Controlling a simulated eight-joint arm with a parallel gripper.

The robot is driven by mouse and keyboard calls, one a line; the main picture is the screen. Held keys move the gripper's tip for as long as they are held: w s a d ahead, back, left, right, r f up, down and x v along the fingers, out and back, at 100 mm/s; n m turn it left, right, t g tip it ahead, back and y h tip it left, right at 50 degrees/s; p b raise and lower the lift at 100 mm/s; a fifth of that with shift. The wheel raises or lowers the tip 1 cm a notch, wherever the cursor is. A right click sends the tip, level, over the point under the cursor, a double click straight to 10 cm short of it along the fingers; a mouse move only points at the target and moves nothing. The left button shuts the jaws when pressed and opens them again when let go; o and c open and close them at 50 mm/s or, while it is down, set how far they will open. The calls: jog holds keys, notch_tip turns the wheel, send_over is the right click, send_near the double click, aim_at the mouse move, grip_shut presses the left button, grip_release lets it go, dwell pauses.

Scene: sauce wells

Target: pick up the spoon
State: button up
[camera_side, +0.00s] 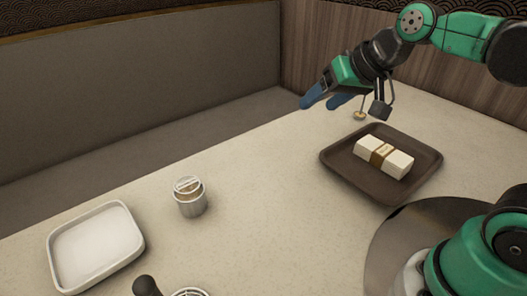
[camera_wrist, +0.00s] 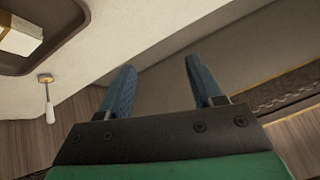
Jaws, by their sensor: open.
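My gripper (camera_side: 326,103) is raised above the far side of the table, left of the brown tray and far from the knob. In the wrist view its two blue fingers (camera_wrist: 165,78) are spread apart with nothing between them.
A brown tray (camera_side: 340,173) holds a white block with a brown band (camera_side: 383,157). A small metal jar (camera_side: 190,198) stands mid-table, and an empty white tray (camera_side: 97,246) sits at left. The table between them is clear.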

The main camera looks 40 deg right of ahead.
jog(key=w+d+r+m+t, duration=0.1)
jog(key=w+d+m+t, duration=0.2)
jog(key=w+d+m, duration=0.55)
jog(key=w+d+r+m+t, duration=0.1)
jog(key=w+d+m+t, duration=0.2)
jog(key=d+m, duration=0.55)
jog(key=s+d+f+m+t+h, duration=0.1)
jog(key=d+m+h, duration=0.3)
jog(key=d+m, duration=0.5)
jog(key=s+d+f+m+t+h, duration=0.2)
jog(key=d+m+h, duration=0.1)
jog(key=d+m, duration=0.6)
notch_tip(320, 180, down, 9)
jog(key=m, duration=0.2)
jog(key=x, duration=0.5)
jog(key=shift+w+a+r, duration=0.15)
jog(key=shift+w+a, duration=0.15)
jog(key=shift+a, duration=0.05)
grip_shut()
